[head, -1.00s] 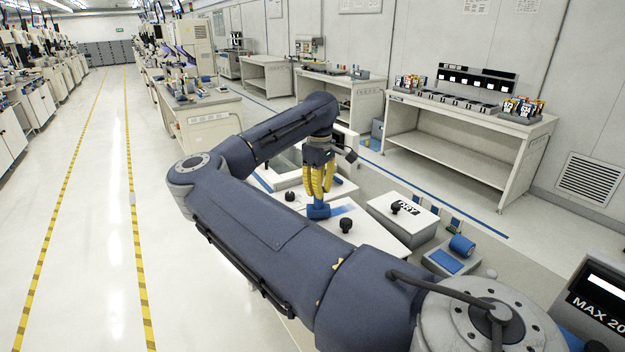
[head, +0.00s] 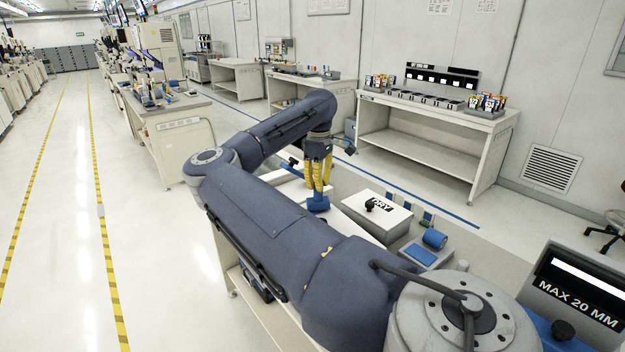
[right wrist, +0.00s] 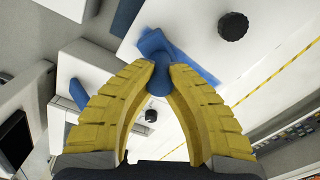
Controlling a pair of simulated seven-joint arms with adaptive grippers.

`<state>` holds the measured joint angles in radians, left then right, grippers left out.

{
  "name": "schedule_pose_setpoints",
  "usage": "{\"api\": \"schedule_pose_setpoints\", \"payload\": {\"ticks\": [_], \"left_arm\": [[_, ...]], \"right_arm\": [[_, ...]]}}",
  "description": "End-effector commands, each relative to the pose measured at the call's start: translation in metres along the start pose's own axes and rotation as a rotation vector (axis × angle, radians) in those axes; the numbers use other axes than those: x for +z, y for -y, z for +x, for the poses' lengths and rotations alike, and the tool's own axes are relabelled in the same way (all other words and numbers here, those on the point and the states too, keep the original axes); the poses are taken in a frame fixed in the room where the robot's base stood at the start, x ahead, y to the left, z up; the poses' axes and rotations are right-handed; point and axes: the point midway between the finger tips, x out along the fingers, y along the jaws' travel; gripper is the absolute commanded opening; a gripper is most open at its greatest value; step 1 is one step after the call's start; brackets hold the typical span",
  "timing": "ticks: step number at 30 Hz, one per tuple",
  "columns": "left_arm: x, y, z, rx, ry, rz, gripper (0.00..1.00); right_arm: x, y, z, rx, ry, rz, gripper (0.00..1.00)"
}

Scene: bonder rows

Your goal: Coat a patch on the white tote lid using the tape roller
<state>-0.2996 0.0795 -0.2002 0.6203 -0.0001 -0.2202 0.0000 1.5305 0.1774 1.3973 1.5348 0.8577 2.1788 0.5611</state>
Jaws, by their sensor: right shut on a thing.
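My right gripper (head: 318,180) has yellow fingers and is shut on the blue tape roller (head: 318,203). In the right wrist view, the fingertips (right wrist: 160,68) close around the roller's rounded handle (right wrist: 158,86), and its blue head (right wrist: 153,44) is at the white tote lid (right wrist: 185,18). A blue coated streak (right wrist: 196,68) shows on the lid beside the roller. I cannot tell whether the roller touches the lid. In the head view, my arm hides much of the lid (head: 362,222). My left gripper is not in view.
A black knob (right wrist: 232,26) stands on the lid near the roller. Right of the lid is a box labelled DRY (head: 398,216) with a black knob on top. A MAX 20 MM sign (head: 580,300) stands front right.

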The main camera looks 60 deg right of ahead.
Motion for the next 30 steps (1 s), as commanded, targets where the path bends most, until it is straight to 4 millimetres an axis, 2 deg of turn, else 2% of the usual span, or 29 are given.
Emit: {"api": "schedule_pose_setpoints", "payload": {"ticks": [13, 15, 17, 30], "left_arm": [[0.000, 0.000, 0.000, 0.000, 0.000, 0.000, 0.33], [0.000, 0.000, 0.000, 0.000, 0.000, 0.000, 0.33], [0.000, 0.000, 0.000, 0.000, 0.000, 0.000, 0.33], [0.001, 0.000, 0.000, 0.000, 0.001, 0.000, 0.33]], "right_arm": [[0.016, -0.033, 0.000, 0.000, 0.001, -0.005, 0.00], [0.015, -0.033, -0.005, 0.001, -0.001, -0.008, 0.00], [0.015, -0.033, -0.021, 0.002, -0.004, -0.007, 0.00], [0.018, -0.034, -0.059, 0.001, -0.001, -0.003, 0.00]]}}
